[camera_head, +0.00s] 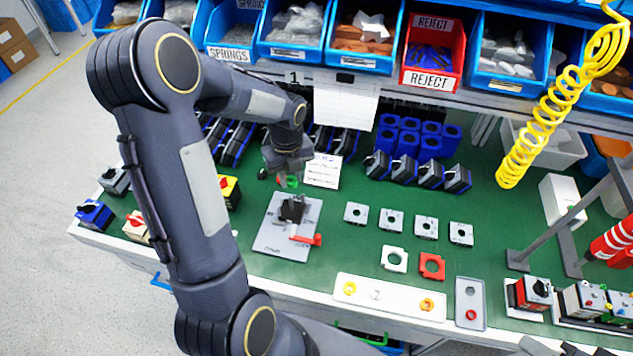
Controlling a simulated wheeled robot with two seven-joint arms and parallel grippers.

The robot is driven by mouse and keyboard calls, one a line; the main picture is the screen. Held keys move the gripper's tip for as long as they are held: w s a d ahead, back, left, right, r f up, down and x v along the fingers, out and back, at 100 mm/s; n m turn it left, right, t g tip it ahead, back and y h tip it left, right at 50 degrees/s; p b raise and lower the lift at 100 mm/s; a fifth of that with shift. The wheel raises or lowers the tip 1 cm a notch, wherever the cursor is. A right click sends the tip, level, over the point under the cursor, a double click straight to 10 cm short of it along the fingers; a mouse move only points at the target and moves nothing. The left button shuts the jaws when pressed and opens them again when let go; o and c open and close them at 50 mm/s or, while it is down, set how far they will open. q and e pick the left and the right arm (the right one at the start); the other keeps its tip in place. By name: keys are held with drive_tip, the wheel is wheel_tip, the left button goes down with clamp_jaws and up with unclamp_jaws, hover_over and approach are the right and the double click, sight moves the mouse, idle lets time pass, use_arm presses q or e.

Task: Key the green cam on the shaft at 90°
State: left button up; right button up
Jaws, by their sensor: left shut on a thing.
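My left gripper (287,172) points down just behind the grey fixture plate (271,243). It is shut on a small green part, the green cam (291,182), which shows just below the fingers. A dark switch block (293,208) stands on the plate, just in front of and below the cam. The cam looks apart from the block. The shaft and its angle are too small to make out. A red handle (306,240) lies at the plate's right side. My right gripper is not in view.
A white tray (390,299) with yellow, pale and orange rings lies at the front edge. A grey tray (471,290) holds a red ring. Several grey square plates (391,220) lie right of the fixture. Blue bins (362,38) line the back.

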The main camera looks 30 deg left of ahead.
sight(290, 187)
use_arm(q)
drive_tip(key=shift+a, duration=0.3)
drive_tip(key=shift+f+b, duration=1.8)
drive_tip(key=shift+f, duration=0.65)
drive_tip(key=shift+f, duration=0.15)
drive_tip(key=shift+f+b, duration=0.9)
drive_tip(key=shift+f, duration=0.1)
drive_tip(key=o, duration=1)
drive_tip(key=shift+r, duration=0.2)
